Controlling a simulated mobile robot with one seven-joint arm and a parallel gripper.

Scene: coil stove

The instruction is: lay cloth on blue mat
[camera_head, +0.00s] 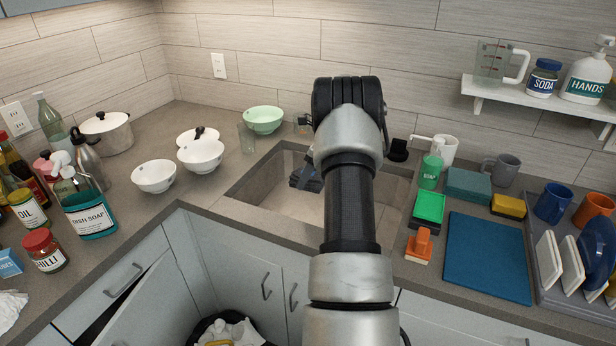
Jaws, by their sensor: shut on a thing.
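The blue mat (487,256) lies flat and bare on the counter right of the sink. My arm stands upright through the middle of the view, in front of the sink. It hides part of the basin, and I cannot make out my gripper or its fingertips. A small dark, bluish shape (306,179) shows in the sink beside my arm, partly covered by it; I cannot tell what it is. No cloth is clearly seen on the mat. A crumpled white thing (10,308) lies at the far left edge; I cannot tell whether it is cloth or paper.
The sink (262,183) is in the middle. A dish rack (549,282) borders the mat's right. Bowls and bottles crowd the left counter.

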